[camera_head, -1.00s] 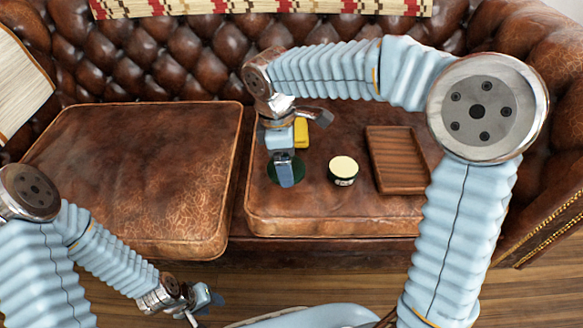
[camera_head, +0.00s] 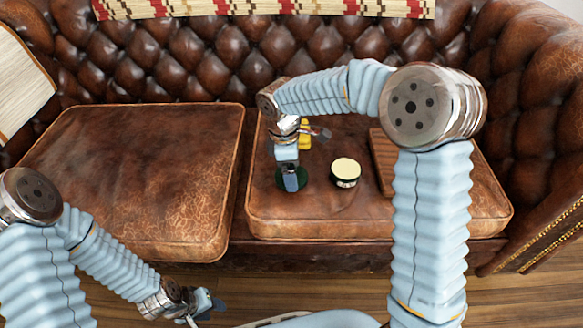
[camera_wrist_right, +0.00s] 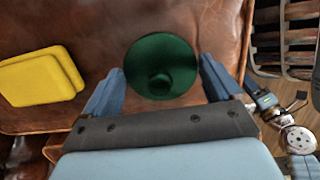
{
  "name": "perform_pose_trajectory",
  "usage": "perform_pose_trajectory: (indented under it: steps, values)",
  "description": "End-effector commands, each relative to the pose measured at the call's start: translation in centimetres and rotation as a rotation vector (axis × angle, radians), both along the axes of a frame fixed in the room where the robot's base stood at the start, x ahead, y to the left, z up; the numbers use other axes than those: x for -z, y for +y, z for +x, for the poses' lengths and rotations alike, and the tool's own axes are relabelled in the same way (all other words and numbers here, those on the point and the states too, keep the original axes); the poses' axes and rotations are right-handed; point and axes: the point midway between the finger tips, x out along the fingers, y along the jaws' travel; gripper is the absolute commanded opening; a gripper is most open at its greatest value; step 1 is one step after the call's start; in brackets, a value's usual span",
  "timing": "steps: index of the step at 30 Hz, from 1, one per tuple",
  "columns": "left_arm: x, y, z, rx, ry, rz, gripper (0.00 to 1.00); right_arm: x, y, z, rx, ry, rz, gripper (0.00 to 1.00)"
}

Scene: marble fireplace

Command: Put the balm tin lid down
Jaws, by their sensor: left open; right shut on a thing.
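My left gripper (camera_head: 208,305) is open and empty, low in front of the sofa.
A yellow block-like object (camera_wrist_right: 40,76) lies near the lid; in the head view it (camera_head: 305,134) is behind my right wrist. A wooden tray (camera_head: 383,160) is right of the tin, partly covered by my right arm. The left seat cushion (camera_head: 135,180) is bare.

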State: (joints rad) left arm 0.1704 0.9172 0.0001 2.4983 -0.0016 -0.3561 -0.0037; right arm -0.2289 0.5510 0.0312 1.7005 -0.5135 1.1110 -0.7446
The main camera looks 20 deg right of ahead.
Motion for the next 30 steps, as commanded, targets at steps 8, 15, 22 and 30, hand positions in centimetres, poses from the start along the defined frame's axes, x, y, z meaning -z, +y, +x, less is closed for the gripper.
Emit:
perform_pose_trajectory:
  steps: [8, 15, 22, 30]
  values:
    - [0.1, 0.0, 0.0, 0.0, 0.0, 0.0, 0.43, 0.3, 0.0, 0.0, 0.0, 0.0, 0.0, 1.0]
    - [-0.2, 0.0, 0.0, 0.0, 0.0, 0.0, 0.43, -0.8, 0.1, 0.1, 0.0, -0.002, 0.0, 1.0]
    - [-1.2, 0.1, 0.0, -0.002, -0.002, 0.002, 0.43, -5.8, 0.7, 0.3, 0.0, -0.005, 0.002, 1.0]
    - [-2.1, 0.2, 0.1, -0.003, -0.003, 0.006, 0.43, -10.8, 1.2, 0.4, 0.001, -0.002, 0.0, 1.0]
